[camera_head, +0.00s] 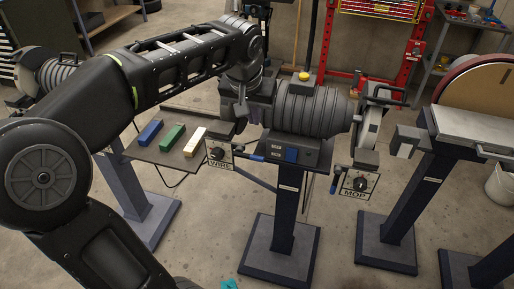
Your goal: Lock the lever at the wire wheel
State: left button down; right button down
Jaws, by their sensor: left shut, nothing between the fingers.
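A grey two-ended buffing machine (310,112) stands on a dark pedestal. A sign reading WIRE (218,164) with a black knob (217,153) hangs at its left end. A short blue-tipped lever (256,158) sits just right of that sign; I cannot tell its lock state. My left arm reaches over from the left, and my left gripper (241,112) is shut and empty at the machine's left end, above the lever. My wrist hides most of the wire wheel. My right gripper is out of view.
A shelf (152,154) left of the machine holds blue, green and cream bars. At the right end are a mop wheel (371,124), a MOP sign (354,191) and another blue lever (335,182). A disc sander (478,95) stands at far right.

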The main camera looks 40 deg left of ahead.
pick_arm(q)
jog(key=shift+f, duration=0.15)
send_over(257, 157)
notch_tip(257, 157, down, 8)
notch_tip(257, 157, down, 4)
jog(key=shift+a+r+p, duration=0.1)
jog(key=shift+p, duration=0.55)
jog(key=shift+s+f, duration=0.1)
jog(key=shift+f, duration=0.4)
